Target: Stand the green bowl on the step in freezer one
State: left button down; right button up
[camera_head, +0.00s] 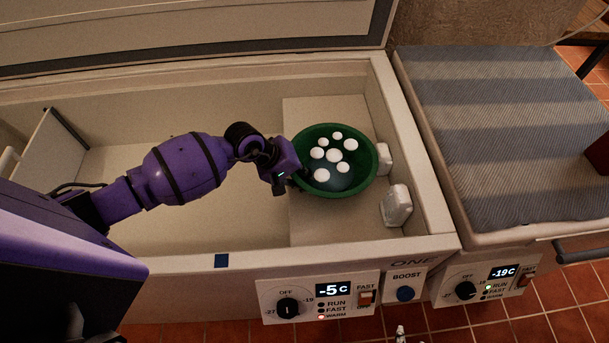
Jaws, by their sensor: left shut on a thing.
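The green bowl (366,184) is inside the open chest freezer marked ONE (410,236), over the raised step (310,232) at its right end. Several white round pieces lie in the bowl. I cannot tell whether the bowl's base touches the step. My left gripper (298,176) is shut on the bowl's left rim, its arm reaching in from the left. The fingertips are partly hidden. My right gripper is not in view.
White fittings (397,205) sit on the freezer's right wall, close to the bowl. A divider (55,150) stands at the left end. A second freezer with a striped cloth (480,120) on its lid is at the right. The front panel reads -5 C.

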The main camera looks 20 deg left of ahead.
pick_arm(q)
jog(key=c, duration=2.3)
grip_release()
jog(key=shift+f, duration=0.3)
jog(key=o, duration=0.5)
jog(key=shift+r, duration=0.1)
jog(key=shift+c, duration=0.2)
jog(key=shift+r, duration=0.25)
jog(key=v, duration=1.2)
jog(key=shift+s+f, duration=0.1)
